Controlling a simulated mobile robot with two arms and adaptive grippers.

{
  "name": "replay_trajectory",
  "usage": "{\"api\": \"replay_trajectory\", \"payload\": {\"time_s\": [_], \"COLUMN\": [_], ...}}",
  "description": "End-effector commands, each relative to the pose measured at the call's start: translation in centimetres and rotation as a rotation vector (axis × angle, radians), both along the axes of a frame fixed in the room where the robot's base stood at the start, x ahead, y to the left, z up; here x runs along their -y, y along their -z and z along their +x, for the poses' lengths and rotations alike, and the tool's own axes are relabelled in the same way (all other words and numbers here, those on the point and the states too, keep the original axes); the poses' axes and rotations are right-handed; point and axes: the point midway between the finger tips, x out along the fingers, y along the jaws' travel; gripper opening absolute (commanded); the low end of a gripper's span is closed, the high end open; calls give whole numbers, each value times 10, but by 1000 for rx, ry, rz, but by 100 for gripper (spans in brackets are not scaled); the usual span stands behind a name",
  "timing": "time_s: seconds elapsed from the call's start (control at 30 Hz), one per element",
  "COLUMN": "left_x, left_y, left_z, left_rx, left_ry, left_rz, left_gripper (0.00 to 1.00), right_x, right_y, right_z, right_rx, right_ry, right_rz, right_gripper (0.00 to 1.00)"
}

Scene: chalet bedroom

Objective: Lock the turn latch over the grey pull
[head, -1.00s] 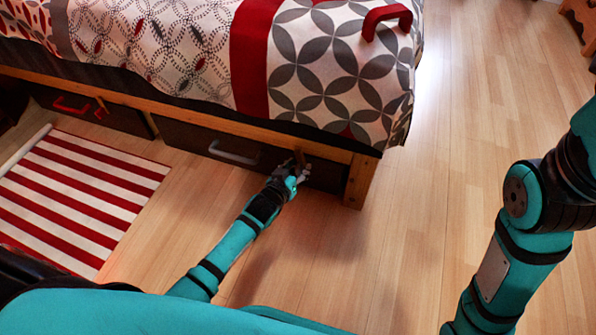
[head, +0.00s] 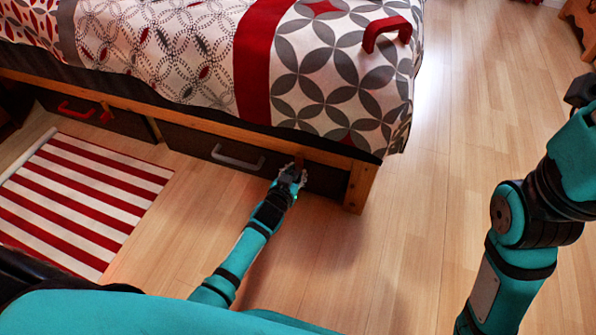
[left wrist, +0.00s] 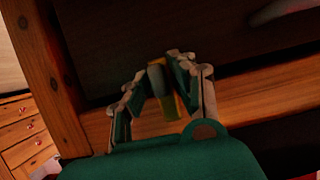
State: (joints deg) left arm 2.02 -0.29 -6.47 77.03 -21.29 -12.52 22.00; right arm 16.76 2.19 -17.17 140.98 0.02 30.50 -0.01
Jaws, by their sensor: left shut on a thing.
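The grey pull (head: 237,156) is on the dark front of the right-hand drawer (head: 190,145) under the bed. It also shows at the top right of the left wrist view (left wrist: 280,11). My left gripper (head: 291,177) is at the latch. In the left wrist view its fingers (left wrist: 163,88) are shut around the latch and hide part of it. My right gripper is out of view.
Another drawer to the left has a red pull (head: 80,108) and a red latch (head: 104,116). A wooden bed leg (head: 360,186) stands close right of my left gripper. A striped rug (head: 80,195) lies at the left. A red handle-shaped thing (head: 387,33) lies on the bed. The floor at right is clear.

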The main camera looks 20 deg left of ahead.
Motion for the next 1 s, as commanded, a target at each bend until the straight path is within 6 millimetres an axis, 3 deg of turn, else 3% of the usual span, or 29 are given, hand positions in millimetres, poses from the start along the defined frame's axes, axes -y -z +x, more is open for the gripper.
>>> {"api": "replay_trajectory", "payload": {"time_s": [0.23, 0.27, 0.37, 0.73, 1.0], "left_x": [0, 0, 0, -1, -2], "left_y": [0, 0, 0, -2, -22], "left_z": [0, 0, 0, -9, -58], "left_rx": [2, 2, 2, 0, -1], "left_ry": [2, 2, 2, 1, 2], "left_rz": [8, 8, 7, 6, 5], "left_gripper": [0, 26, 37, 37, 37], "right_x": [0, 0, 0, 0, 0], "right_y": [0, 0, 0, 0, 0], "right_z": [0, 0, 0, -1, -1], "right_rx": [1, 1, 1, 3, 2], "right_ry": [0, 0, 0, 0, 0], "right_rz": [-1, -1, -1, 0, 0], "right_gripper": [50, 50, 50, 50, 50]}}
